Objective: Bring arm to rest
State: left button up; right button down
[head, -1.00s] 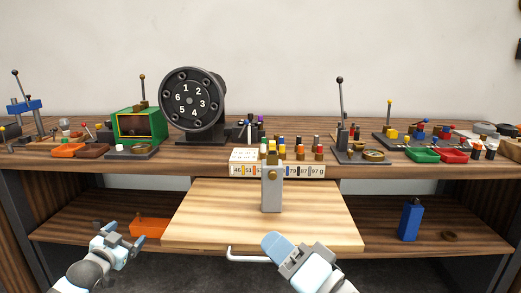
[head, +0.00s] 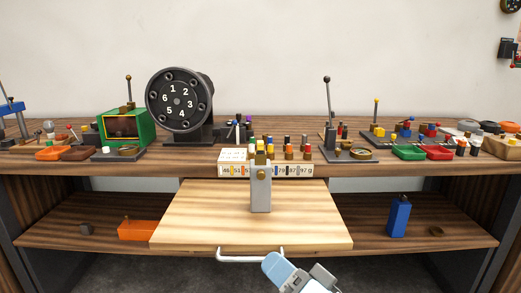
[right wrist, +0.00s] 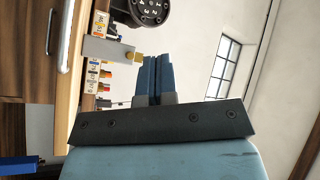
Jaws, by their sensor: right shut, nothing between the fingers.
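My right gripper (head: 277,267) shows at the bottom of the head view, in front of the wooden board and beside its handle. In the right wrist view its two blue fingers (right wrist: 152,78) are together, with nothing between them. It is apart from the bench and everything on it. My left gripper is in no current view.
A pale board (head: 210,225) with a white handle (head: 250,256) juts from the bench, bearing a grey post (head: 261,195). A numbered dial (head: 178,101), a green box (head: 126,127) and red and green trays stand on the bench top (head: 350,165). A blue block (head: 398,216) is on the lower shelf.

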jog(key=s+d+f+n+t+h, duration=0.2)
jog(key=s+d+f+n+h, duration=0.3)
jog(key=s+d+f, duration=0.6)
pick_arm(q)
notch_tip(320, 180, up, 8)
jog(key=a+g+y+p, duration=0.1)
jog(key=a+y+p, duration=0.2)
jog(key=p, duration=1.7)
pick_arm(e)
notch_tip(320, 180, up, 7)
jog(key=w+g+h, duration=0.2)
jog(key=h, duration=0.1)
pick_arm(q)
jog(key=s+a+r+g+y+p, duration=0.1)
jog(key=s+a+g+y+p, duration=0.2)
jog(key=p, duration=1.7)
jog(key=shift+s+a+r+g, duration=0.15)
jog(key=shift+s+a+g, duration=0.5)
jog(key=shift+a, duration=0.45)
pick_arm(e)
jog(key=s+d+r+g+h, duration=0.2)
jog(key=s+d+g+h, duration=0.1)
jog(key=s+d, duration=0.2)
jog(key=shift+s+d+m+g, duration=0.15)
jog(key=shift+d+m+g, duration=0.15)
jog(key=shift+d, duration=0.25)
